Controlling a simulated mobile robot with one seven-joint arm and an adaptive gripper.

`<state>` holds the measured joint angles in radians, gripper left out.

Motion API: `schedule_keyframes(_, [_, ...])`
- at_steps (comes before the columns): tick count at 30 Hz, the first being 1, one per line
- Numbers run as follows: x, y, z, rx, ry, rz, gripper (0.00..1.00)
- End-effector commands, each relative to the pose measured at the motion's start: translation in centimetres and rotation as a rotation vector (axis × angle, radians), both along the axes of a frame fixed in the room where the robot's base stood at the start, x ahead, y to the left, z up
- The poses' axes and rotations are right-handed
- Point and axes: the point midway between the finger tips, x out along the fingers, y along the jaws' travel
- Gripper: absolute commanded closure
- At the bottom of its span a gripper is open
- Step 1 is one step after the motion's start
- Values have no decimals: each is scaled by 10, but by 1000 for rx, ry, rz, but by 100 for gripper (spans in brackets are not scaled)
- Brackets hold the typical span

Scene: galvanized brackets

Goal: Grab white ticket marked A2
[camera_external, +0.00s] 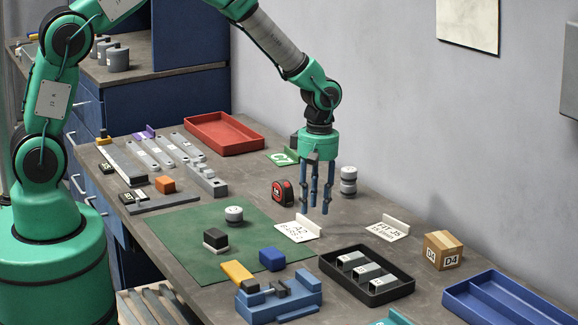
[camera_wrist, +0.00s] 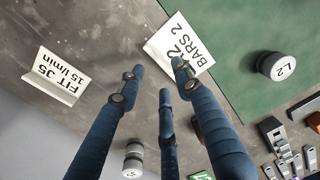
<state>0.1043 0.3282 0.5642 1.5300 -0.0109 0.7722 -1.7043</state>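The white ticket marked A2 (camera_external: 297,230) stands at the right edge of the green mat, with a sloped printed face and a raised back edge. In the wrist view the ticket (camera_wrist: 172,48) reads "BARS 2" beside its A2 mark, which one finger partly covers. My gripper (camera_external: 318,207) hangs pointing down, its blue fingers spread and empty. It is above the table, slightly behind and right of the ticket in the external view. In the wrist view my gripper (camera_wrist: 158,80) has one fingertip overlapping the ticket's face; contact cannot be told.
Another white ticket, "FIT J5" (camera_external: 388,229), stands to the right. A tape measure (camera_external: 283,192) and stacked grey cylinders (camera_external: 348,181) are nearby. A black tray (camera_external: 335,272) lies in front, a cardboard box (camera_external: 442,250) right, and a green ticket (camera_external: 283,158) behind.

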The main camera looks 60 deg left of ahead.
Motion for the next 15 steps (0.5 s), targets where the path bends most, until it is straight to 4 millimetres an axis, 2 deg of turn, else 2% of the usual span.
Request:
schedule_keyframes(9, [-2, 0, -36, 0, 2, 0, 66])
schedule_keyframes(15, [-2, 0, -48, 0, 0, 0, 66])
